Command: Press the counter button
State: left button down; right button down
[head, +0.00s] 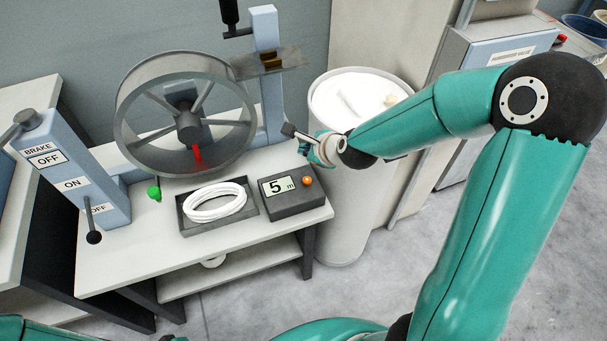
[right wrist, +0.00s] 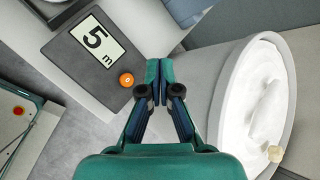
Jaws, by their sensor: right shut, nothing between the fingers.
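The counter is a dark grey box (head: 291,200) at the right end of the white bench, with a display reading "5 m". Its round orange button (head: 308,181) is on the top, right of the display. In the right wrist view the counter box (right wrist: 62,45) is at the upper left and the button (right wrist: 126,80) is just left of my fingertips. My right gripper (head: 288,130) is shut and empty, behind and above the counter in the head view. In the wrist view its fingertips (right wrist: 158,70) are together, apart from the button. My left gripper is not in view.
A spoked wheel (head: 147,85) stands behind a dark tray (head: 249,212) holding a white coil (head: 216,202). A blue brake post (head: 75,170) with levers is at the left. A tall white-filled bin (head: 343,220) stands right of the bench, below my right forearm.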

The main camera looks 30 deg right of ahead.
aim_at(308, 181)
jog(key=shift+s+d, duration=0.1)
jog(key=shift+d, duration=0.05)
jog(key=shift+f, duration=0.1)
notch_tip(308, 181, down, 8)
jog(key=b, duration=0.7)
jog(key=shift+f+b, duration=0.3)
jog(key=shift+b, duration=0.1)
jog(key=shift+f, duration=0.1)
dwell(0.9)
jog(key=shift+s+f+b, duration=0.1)
jog(key=shift+f+b, duration=0.2)
jog(key=shift+b, duration=0.35)
